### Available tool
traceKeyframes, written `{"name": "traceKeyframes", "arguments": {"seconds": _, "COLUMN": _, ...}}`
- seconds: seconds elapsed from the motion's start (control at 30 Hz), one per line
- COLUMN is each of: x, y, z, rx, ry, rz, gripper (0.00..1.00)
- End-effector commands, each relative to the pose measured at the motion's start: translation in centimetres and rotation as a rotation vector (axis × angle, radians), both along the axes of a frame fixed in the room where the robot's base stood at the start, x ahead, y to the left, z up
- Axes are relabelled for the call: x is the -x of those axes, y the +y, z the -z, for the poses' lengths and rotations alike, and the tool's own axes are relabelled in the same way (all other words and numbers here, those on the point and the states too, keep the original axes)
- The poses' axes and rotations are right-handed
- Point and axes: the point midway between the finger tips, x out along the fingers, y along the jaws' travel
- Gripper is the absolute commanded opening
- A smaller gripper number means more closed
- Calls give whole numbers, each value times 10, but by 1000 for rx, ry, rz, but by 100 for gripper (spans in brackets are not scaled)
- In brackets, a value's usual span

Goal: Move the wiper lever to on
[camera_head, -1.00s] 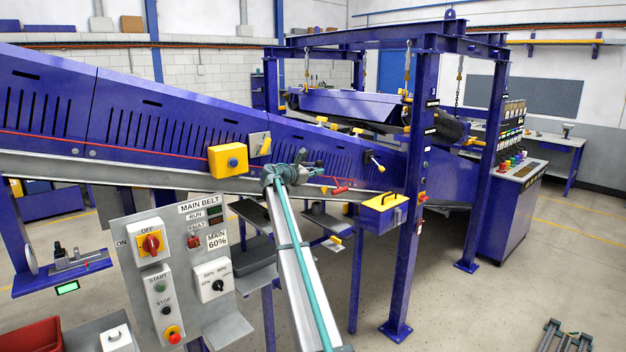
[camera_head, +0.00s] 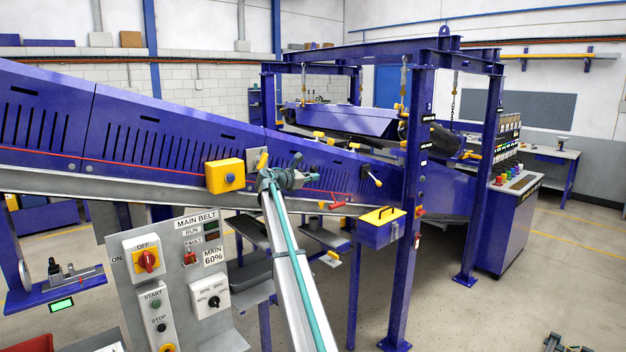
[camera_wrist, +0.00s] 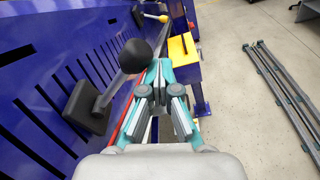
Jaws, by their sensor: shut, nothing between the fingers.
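A lever with a black ball knob (camera_wrist: 135,55), a grey shaft and a dark base plate stands on the blue conveyor side in the wrist view. No label shows there, so I cannot tell its marked positions. My gripper (camera_wrist: 160,72) is shut and empty, just right of the knob and shaft in that view; whether it touches them is unclear.
A yellow button box (camera_head: 225,176) is left of my wrist. A red pull line (camera_wrist: 128,112) runs along the conveyor. A grey control panel (camera_head: 178,285) stands at front left.

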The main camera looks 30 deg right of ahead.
Motion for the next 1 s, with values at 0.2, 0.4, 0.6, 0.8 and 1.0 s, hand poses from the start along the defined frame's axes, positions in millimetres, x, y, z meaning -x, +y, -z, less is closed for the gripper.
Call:
{"name": "traceKeyframes", "arguments": {"seconds": 0.2, "x": 0, "y": 0, "z": -1, "rx": 2, "ry": -1, "rz": -1, "gripper": 0}}
{"name": "traceKeyframes", "arguments": {"seconds": 0.4, "x": 5, "y": -1, "z": 7, "rx": 2, "ry": 0, "rz": 0, "gripper": 0}}
{"name": "traceKeyframes", "arguments": {"seconds": 0.6, "x": 19, "y": -5, "z": 30, "rx": 1, "ry": 0, "rz": -3, "gripper": 0}}
{"name": "traceKeyframes", "arguments": {"seconds": 0.8, "x": 22, "y": 31, "z": 33, "rx": 1, "ry": -1, "rz": -7, "gripper": 0}}
{"name": "traceKeyframes", "arguments": {"seconds": 1.0, "x": 26, "y": 70, "z": 27, "rx": 0, "ry": -1, "rz": -5, "gripper": 0}}
